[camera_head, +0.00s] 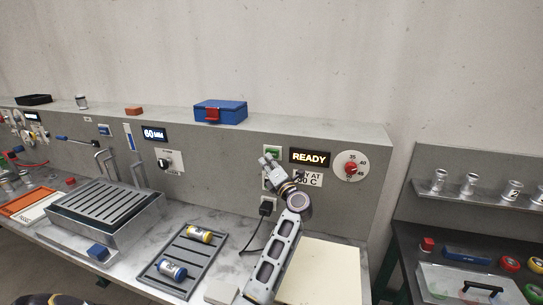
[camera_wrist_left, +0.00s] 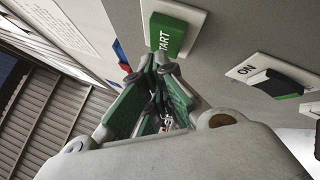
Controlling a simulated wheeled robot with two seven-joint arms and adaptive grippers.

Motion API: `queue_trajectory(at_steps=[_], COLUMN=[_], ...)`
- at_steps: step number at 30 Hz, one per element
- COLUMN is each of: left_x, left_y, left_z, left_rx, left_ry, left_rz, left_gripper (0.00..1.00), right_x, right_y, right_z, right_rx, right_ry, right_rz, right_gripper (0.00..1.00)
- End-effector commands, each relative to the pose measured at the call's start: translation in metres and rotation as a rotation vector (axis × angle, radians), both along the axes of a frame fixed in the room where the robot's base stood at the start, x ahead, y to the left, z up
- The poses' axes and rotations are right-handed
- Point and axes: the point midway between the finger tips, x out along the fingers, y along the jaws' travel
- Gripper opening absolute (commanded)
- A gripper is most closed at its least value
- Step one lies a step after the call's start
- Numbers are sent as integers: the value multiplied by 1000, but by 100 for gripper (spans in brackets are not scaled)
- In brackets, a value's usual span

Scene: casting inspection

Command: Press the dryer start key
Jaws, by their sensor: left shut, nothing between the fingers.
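The green START key (camera_wrist_left: 167,36) sits in a white plate on the grey panel in the left wrist view. In the head view the green key (camera_head: 273,150) shows just above my left gripper, left of the lit READY display (camera_head: 310,157). My left gripper (camera_head: 266,160) is shut and empty, in front of the panel. In the left wrist view its fingertips (camera_wrist_left: 160,65) are at the lower edge of the key; I cannot tell whether they touch it. My right gripper is not in view.
A black ON switch (camera_wrist_left: 275,77) is right of the key in the left wrist view. A dial with a red knob (camera_head: 350,168) is right of the display. A grey rack (camera_head: 190,262) with two cylinders lies on the bench. A blue box (camera_head: 222,111) stands on the ledge above.

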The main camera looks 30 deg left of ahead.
Motion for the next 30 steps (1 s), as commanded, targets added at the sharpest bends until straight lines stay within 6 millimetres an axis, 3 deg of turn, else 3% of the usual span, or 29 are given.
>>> queue_trajectory(at_steps=[30], left_x=[6], left_y=[2], left_z=[0], left_rx=[-1], left_ry=[-1], left_rz=[0], left_gripper=[0], right_x=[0], right_y=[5], right_z=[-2], right_rx=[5], right_ry=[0], right_rz=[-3], right_gripper=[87])
